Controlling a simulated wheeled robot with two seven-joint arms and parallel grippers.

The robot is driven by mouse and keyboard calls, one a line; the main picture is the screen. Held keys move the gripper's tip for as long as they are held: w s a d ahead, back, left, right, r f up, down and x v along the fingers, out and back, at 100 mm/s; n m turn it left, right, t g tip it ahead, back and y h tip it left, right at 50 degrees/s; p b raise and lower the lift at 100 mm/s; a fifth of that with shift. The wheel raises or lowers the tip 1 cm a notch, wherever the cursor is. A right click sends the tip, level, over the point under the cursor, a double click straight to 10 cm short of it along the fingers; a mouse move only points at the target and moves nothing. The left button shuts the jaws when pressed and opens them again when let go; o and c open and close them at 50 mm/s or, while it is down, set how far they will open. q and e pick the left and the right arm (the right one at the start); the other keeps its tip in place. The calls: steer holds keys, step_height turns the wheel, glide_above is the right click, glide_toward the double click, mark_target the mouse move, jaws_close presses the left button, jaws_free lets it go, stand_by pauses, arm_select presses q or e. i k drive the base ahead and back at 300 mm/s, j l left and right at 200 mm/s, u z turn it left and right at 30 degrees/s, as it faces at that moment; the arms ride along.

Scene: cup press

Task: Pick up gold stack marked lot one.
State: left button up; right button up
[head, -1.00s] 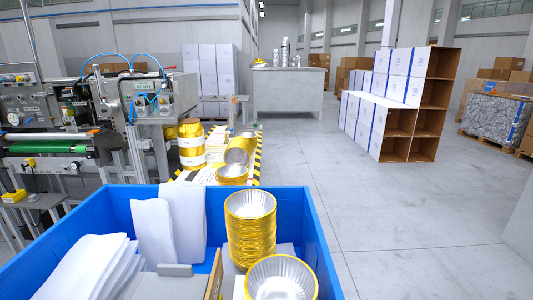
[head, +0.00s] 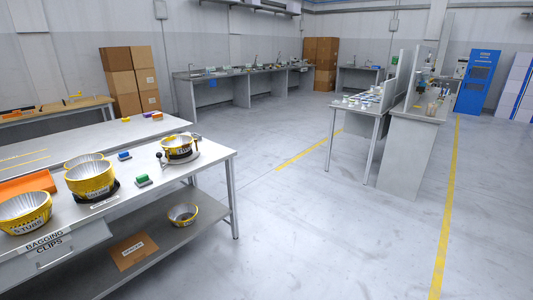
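Several gold cups or cup stacks are on a metal bench at the left of the head view. A wide gold tub (head: 25,213) is at the front left, with a label that seems to read "5 TUBS". A gold stack (head: 90,181) sits behind it on a dark base, its label too small to read surely. Another gold one (head: 178,148) stands on a round base near the bench's right end. A gold bowl (head: 183,214) lies on the lower shelf. I cannot make out a lot one mark on any. Neither gripper is in view.
A second work table (head: 357,105) stands at the right. The grey floor between them is clear.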

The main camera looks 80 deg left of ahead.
mark_target(91, 179)
steer(key=u, duration=4.1)
